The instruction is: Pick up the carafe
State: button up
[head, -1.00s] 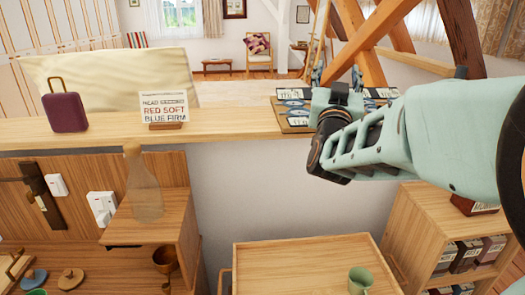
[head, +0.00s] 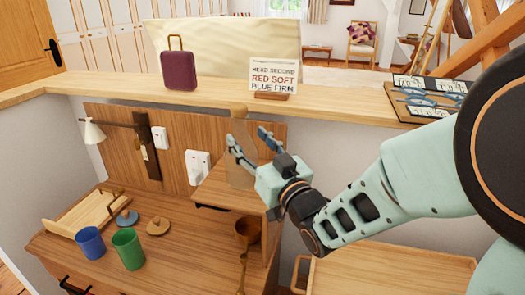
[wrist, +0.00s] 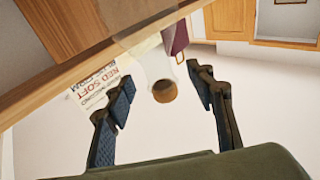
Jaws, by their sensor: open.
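The carafe (head: 241,168) is a translucent, brownish vessel with a narrow neck, standing upright on the small wooden shelf unit above the desk. In the head view my gripper (head: 250,140) is at its upper part and hides some of it. In the wrist view the carafe's neck (wrist: 157,68) shows between the two fingers, with a round brown end towards the camera. My gripper (wrist: 160,78) is open, with visible gaps between the neck and both fingers. No contact is visible.
A ledge (head: 110,82) behind carries a purple suitcase-like object (head: 179,70) and a sign (head: 273,75). On the desk are a blue cup (head: 90,243), a green cup (head: 128,249) and a brown goblet (head: 247,231). A panel with switches stands behind the carafe.

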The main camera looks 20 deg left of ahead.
aim_at(243, 130)
jog(key=shift+x, duration=2.95)
jog(key=shift+w, duration=0.1)
jog(key=shift+d, duration=0.1)
jog(key=shift+c, duration=0.3)
grip_shut()
jog(key=shift+r, duration=0.2)
